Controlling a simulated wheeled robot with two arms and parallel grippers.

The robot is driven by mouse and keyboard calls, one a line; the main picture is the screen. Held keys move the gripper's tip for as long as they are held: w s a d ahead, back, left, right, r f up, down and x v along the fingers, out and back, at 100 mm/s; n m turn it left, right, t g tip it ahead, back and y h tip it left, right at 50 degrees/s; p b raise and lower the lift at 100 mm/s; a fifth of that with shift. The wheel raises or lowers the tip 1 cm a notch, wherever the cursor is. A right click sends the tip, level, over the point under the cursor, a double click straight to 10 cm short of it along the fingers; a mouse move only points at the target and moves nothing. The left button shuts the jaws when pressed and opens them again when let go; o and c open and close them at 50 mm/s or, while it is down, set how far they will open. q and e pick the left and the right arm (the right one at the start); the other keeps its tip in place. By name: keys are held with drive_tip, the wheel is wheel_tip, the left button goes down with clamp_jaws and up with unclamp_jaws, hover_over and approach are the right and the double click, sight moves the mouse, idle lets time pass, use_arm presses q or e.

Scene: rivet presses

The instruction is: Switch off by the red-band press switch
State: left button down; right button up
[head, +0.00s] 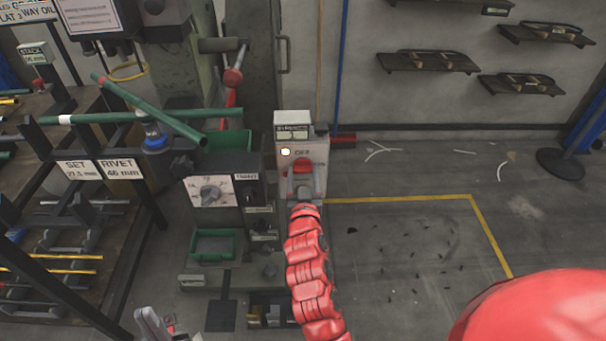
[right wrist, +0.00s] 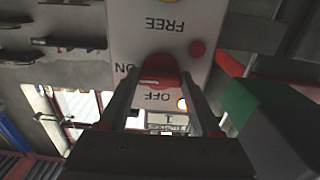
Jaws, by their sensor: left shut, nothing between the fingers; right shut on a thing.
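The switch box (head: 290,178) is a pale panel on the right side of the press, with a red knob (head: 301,167) and a small glowing lamp (head: 285,152). My right gripper (head: 302,190) reaches it from below. In the right wrist view its fingers are shut on the red knob (right wrist: 160,68), one on each side. The panel there appears upside down, with ON, OFF and FREE printed around the knob and a lit lamp (right wrist: 182,103). Which mark the knob points to is unclear. My left gripper (head: 146,320) is shut and empty at the bottom left.
A dial panel (head: 212,190) and a green bin (head: 212,245) are on the press left of the box. A rack with green bars (head: 150,118) stands at the left. The yellow-lined floor (head: 410,235) at right is clear apart from small debris.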

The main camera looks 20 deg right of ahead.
drive_tip(key=shift+n, duration=0.3)
drive_tip(key=n, duration=0.3)
drive_tip(key=shift+n, duration=0.3)
drive_tip(key=n, duration=0.4)
drive_tip(key=shift+a+r+n, duration=0.1)
drive_tip(key=shift+n, duration=0.2)
drive_tip(key=n+p, duration=0.1)
drive_tip(key=n, duration=0.5)
drive_tip(key=shift+n+p, duration=0.7)
drive_tip(key=shift+n, duration=0.8)
drive_tip(key=o, duration=1.4)
drive_tip(key=shift+s, duration=0.1)
